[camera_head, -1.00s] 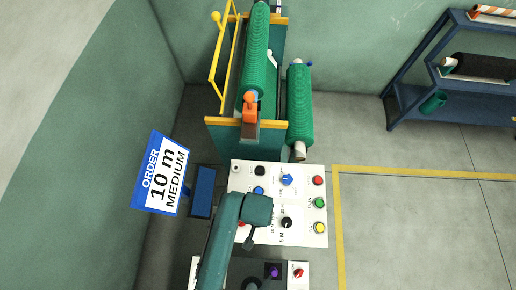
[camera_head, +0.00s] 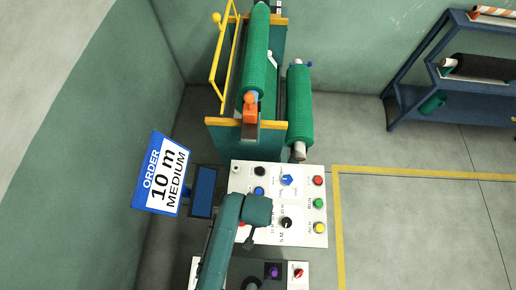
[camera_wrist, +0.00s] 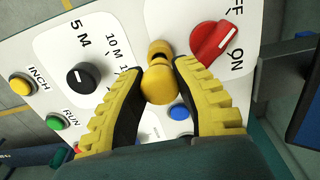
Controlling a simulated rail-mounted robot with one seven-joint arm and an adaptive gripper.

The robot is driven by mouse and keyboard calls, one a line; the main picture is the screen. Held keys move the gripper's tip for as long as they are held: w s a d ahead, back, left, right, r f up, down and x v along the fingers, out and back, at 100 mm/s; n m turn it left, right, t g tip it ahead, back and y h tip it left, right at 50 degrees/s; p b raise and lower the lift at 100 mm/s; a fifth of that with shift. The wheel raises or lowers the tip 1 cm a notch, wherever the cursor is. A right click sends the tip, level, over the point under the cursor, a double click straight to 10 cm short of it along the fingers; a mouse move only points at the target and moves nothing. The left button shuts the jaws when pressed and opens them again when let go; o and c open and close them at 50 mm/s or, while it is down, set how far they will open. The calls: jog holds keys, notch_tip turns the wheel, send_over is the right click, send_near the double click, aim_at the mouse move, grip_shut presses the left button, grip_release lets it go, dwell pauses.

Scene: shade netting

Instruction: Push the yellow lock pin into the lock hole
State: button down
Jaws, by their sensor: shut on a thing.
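In the wrist view the yellow lock pin (camera_wrist: 158,84), with a rounded knob end, is between the two yellow-ribbed fingers of my gripper (camera_wrist: 157,74). The gripper is shut on it. Just beyond the knob is a brass-yellow collar (camera_wrist: 160,51) on the white panel, with a dark gap or opening in it. The knob appears lined up with this collar and very close to it. I cannot tell how deep the pin sits; the lock hole itself is not clearly visible. In the head view my arm covers the pin and the fingers.
The white control panel (camera_head: 305,233) carries a red ON/OFF switch (camera_wrist: 214,42) right of the pin and a black length selector (camera_wrist: 83,76) to its left. Coloured buttons line the panel's edge. A green netting roll (camera_head: 299,105) and an order sign (camera_head: 160,173) stand nearby.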

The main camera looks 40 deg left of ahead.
jog(key=shift+f, duration=0.35)
dwell(0.3)
jog(key=shift+f, duration=0.7)
jog(key=c, duration=0.8)
grip_release()
notch_tip(320, 180, up, 12)
